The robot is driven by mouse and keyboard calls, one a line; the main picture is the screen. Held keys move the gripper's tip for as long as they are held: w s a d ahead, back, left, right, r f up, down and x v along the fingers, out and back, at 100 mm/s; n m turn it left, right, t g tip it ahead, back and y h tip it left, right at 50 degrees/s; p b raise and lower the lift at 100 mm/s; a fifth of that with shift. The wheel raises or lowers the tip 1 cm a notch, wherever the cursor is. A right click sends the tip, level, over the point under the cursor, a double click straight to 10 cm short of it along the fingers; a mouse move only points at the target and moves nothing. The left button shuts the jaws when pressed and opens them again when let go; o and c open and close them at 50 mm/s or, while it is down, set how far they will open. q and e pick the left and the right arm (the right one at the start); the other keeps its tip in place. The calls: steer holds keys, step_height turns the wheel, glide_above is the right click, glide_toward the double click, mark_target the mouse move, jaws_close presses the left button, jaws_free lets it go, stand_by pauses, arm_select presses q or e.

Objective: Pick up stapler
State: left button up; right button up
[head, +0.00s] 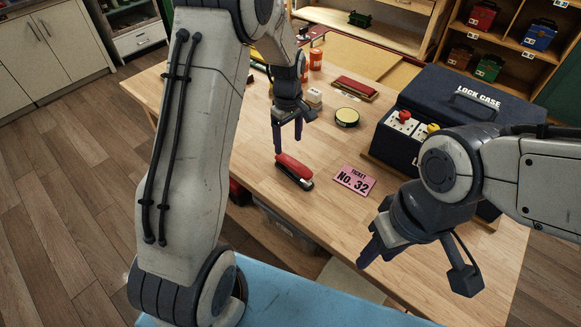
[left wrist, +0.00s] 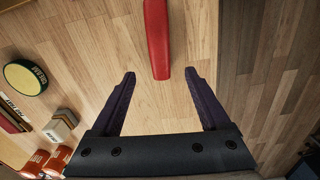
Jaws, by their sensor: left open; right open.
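The red and black stapler (head: 293,171) lies on the wooden table near its front edge. In the left wrist view its red top (left wrist: 157,40) runs up out of the frame, with its near end between and just beyond my fingertips. My left gripper (head: 288,137) is open and empty above the stapler; its purple fingers also show in the left wrist view (left wrist: 160,75). My right gripper (head: 372,252) is open and empty, above the table's front right part, away from the stapler.
A pink ticket (head: 354,181) lies right of the stapler. A round yellow-topped tin (head: 347,117), a small white block (head: 314,97) and orange jars (head: 315,60) stand behind. The dark blue lock case (head: 470,101) stands at the right. Table between stapler and ticket is clear.

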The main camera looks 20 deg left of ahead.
mark_target(290, 160)
arm_select(q)
step_height(290, 160, down, 4)
steer(key=shift+r, duration=0.15)
steer(key=f, duration=0.1)
steer(key=f+p, duration=0.1)
steer(key=f, duration=0.2)
steer(key=shift+s+d+f+p, duration=0.15)
steer(key=shift+d+f+p, duration=0.15)
steer(key=shift+f, duration=0.45)
steer(key=shift+c, duration=0.3)
jaws_close()
